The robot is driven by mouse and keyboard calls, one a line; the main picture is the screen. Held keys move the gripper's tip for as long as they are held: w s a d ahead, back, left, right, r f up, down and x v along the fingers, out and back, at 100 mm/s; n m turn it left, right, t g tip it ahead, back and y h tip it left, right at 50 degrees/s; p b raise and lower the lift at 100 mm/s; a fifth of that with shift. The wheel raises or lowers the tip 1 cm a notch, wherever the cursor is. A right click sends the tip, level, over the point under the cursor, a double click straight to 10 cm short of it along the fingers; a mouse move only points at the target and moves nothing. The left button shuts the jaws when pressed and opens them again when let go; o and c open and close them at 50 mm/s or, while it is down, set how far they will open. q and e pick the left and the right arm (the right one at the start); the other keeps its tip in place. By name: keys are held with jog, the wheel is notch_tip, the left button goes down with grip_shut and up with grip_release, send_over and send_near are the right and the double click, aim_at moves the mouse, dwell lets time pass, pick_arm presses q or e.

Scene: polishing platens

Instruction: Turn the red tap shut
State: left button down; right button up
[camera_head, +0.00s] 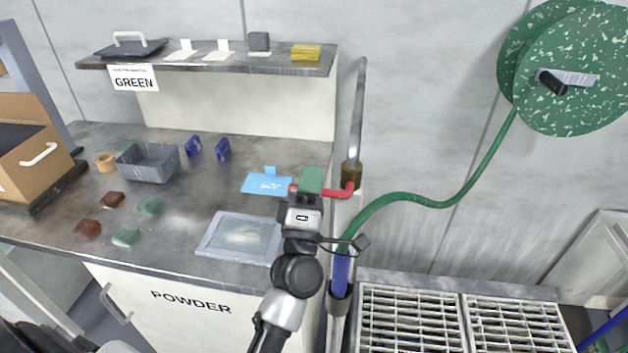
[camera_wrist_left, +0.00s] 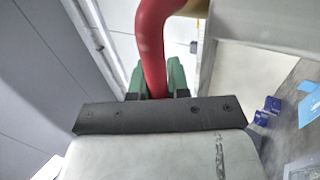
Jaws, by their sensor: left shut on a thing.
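The red tap (camera_head: 338,192) is a red lever on a brass valve (camera_head: 351,174) at the foot of a grey pipe, by the right end of the counter. My left gripper (camera_head: 311,183) is at the lever's left end, with its green fingers shut on it. In the left wrist view the red tap (camera_wrist_left: 152,45) runs down between the green fingers (camera_wrist_left: 158,80), which touch or closely flank it. The fingers hide the lever's gripped part. My right gripper is not in view.
A green hose (camera_head: 430,202) runs from near the valve to a green reel (camera_head: 575,70) on the wall. White grates (camera_head: 410,320) lie at lower right. The counter (camera_head: 190,225) holds a grey bin (camera_head: 148,162), a framed plate (camera_head: 240,238) and a blue card (camera_head: 262,184).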

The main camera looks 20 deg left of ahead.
pick_arm(q)
jog(key=shift+f+n+y, duration=0.3)
jog(key=shift+n+y, duration=0.1)
jog(key=shift+n, duration=0.2)
jog(key=c, duration=1.1)
grip_release()
jog(key=b+v, duration=0.4)
jog(key=v, duration=0.6)
jog(key=shift+s, duration=0.45)
jog(key=shift+d, duration=0.15)
